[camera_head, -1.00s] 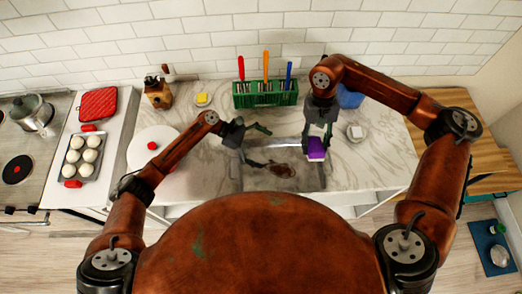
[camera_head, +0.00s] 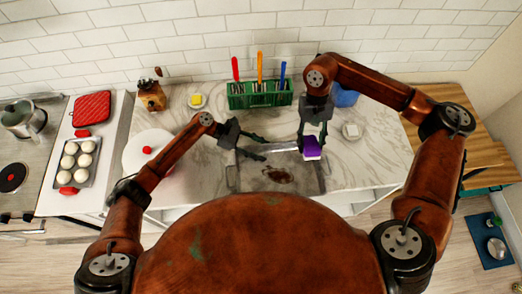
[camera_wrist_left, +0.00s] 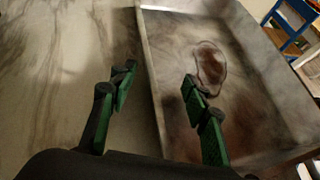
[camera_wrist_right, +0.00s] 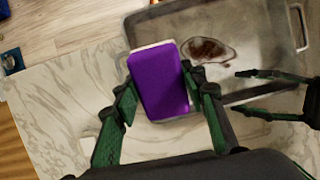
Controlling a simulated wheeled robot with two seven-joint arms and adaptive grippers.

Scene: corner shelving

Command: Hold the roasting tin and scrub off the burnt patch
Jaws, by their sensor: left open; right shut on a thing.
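The grey roasting tin (camera_head: 245,183) lies on the marble counter in front of me, with a dark brown burnt patch (camera_head: 277,173) on its floor. The patch also shows in the left wrist view (camera_wrist_left: 209,66) and the right wrist view (camera_wrist_right: 207,50). My right gripper (camera_head: 312,140) is shut on a purple sponge (camera_wrist_right: 159,80) with a pale layer, above the tin's far right corner. Whether the sponge touches the tin I cannot tell.
A green rack (camera_head: 260,95) with red, orange and blue handled tools stands behind the tin.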

